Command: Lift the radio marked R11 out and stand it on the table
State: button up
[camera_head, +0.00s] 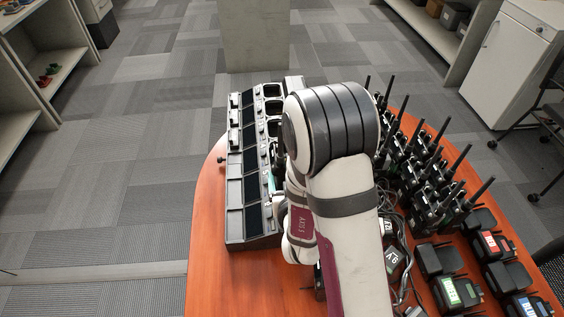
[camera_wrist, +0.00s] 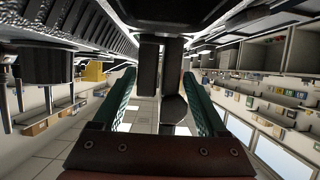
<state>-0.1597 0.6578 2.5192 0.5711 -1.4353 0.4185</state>
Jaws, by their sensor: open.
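My gripper (camera_wrist: 160,76) is open in the wrist view, its two teal fingers apart. A dark upright piece (camera_wrist: 172,88) shows between the fingers, with gaps visible; I cannot tell whether it is a radio. In the head view my arm covers most of the gripper, which is beside the right side of the black charger rack (camera_head: 236,220). The rack stands on the left of the table (camera_head: 206,235), with several slots. Several black radios with antennas (camera_head: 425,185) stand in rows right of my arm. I cannot read an R11 mark anywhere.
Black units with coloured labels (camera_head: 449,291) are at the table's front right. Tangled cables and a small marked device (camera_head: 392,260) lie just right of my arm. The table's front left is clear. A large dark ribbed body (camera_wrist: 90,20) fills the wrist view's upper left.

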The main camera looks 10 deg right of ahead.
jog(key=x, duration=0.4)
jog(key=shift+w, duration=0.15)
grip_shut()
